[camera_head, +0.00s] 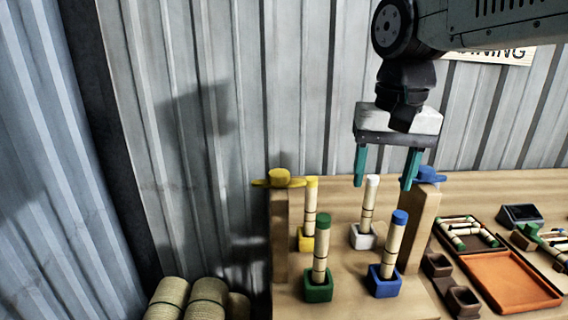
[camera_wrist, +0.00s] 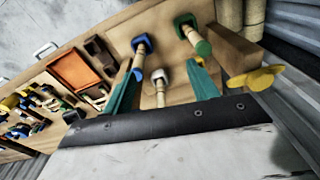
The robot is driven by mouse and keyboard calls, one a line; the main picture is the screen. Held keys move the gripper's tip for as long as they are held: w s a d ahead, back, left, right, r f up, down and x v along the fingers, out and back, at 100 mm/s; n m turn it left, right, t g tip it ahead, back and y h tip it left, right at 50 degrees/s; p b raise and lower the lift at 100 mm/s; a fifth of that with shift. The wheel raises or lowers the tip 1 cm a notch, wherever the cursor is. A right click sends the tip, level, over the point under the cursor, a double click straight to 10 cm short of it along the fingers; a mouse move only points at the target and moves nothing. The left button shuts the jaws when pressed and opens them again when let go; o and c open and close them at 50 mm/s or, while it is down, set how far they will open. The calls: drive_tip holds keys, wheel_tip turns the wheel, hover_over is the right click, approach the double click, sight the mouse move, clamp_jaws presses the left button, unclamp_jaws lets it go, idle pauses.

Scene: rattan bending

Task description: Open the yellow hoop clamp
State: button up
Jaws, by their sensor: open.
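The yellow hoop clamp (camera_head: 279,178) has a yellow knob with flat wings and sits on top of a wooden post (camera_head: 280,235) at the left end of the bench. In the wrist view the yellow clamp (camera_wrist: 258,79) is at the right, beyond my gripper's right finger. My gripper (camera_head: 385,183) hangs above the bench to the right of the yellow clamp, clearly apart from it. Its two teal fingers are spread wide and nothing is between them in its grip. Its right finger overlaps the blue clamp (camera_head: 430,174) in the head view.
Rattan rods stand in yellow (camera_head: 305,240), white (camera_head: 362,238), green (camera_head: 318,290) and blue (camera_head: 384,283) holders between the two posts. An orange tray (camera_head: 508,285) lies at the right. Rattan rolls (camera_head: 206,300) stand at the lower left. A corrugated wall is behind.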

drive_tip(key=w+a+r+m, duration=0.1)
drive_tip(key=w+a+r, duration=0.2)
drive_tip(key=w+a, duration=0.45)
drive_tip(key=m, duration=0.1)
hover_over(280, 170)
drive_tip(key=shift+s+d+g, duration=0.1)
drive_tip(key=shift+s+g, duration=0.1)
drive_tip(key=shift+g, duration=0.1)
drive_tip(key=shift+w+f, duration=0.1)
drive_tip(key=shift+f, duration=0.15)
wheel_tip(280, 170, down, 7)
drive_tip(key=shift+f, duration=0.1)
drive_tip(key=c, duration=1)
